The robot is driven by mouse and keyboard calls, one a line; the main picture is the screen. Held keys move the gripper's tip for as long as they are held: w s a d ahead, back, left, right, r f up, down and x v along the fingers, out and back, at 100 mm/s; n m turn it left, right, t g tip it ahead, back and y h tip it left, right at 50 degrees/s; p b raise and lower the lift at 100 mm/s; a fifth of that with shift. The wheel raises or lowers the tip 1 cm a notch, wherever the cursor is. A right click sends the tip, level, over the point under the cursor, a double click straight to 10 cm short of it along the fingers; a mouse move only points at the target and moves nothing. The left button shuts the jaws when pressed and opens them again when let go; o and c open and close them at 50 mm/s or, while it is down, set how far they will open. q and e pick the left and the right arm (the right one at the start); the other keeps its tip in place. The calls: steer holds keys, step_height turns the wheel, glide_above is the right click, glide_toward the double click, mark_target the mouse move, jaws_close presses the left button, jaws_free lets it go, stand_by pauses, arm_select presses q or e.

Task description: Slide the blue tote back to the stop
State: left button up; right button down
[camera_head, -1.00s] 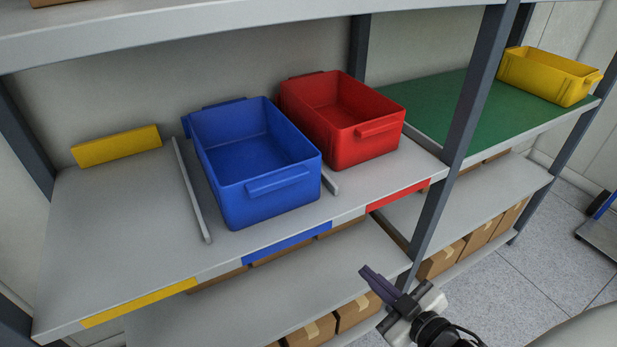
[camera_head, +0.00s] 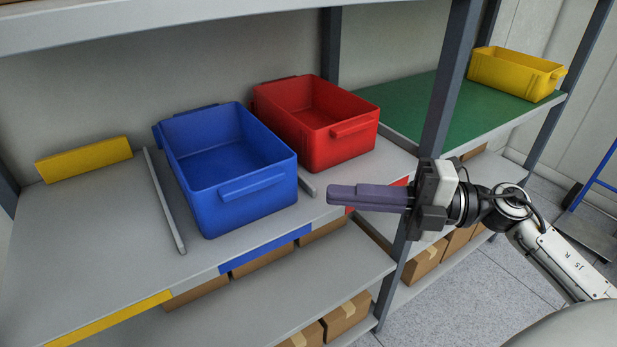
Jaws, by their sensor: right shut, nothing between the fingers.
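The blue tote (camera_head: 240,212) stands upright and looks empty on the grey shelf (camera_head: 95,240), between two low grey rails. Its handle faces the shelf's front edge, above the blue edge strip (camera_head: 262,250). A yellow block (camera_head: 84,160), which looks like a stop, sits at the back of the shelf to the left; no stop shows behind the blue tote, where its own body hides the shelf. My right gripper (camera_head: 332,197) is shut and empty, in front of the shelf and to the right of the blue tote, apart from it. My left gripper is out of view.
A red tote (camera_head: 345,152) stands right of the blue one, past a short visible rail (camera_head: 308,186). A left rail (camera_head: 164,200) runs along the blue tote's other side. A dark upright (camera_head: 446,85) rises behind my right gripper. A yellow tote (camera_head: 510,75) sits on a green shelf.

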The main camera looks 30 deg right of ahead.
mark_target(279, 178)
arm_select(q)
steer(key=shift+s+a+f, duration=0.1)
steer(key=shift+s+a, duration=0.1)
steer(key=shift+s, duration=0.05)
arm_select(e)
steer(key=shift+w+a, duration=0.55)
steer(key=shift+w, duration=0.5)
steer(key=shift+w+a, duration=0.55)
steer(key=shift+w, duration=0.5)
steer(key=shift+w+a, duration=0.55)
steer(key=shift+w, duration=0.5)
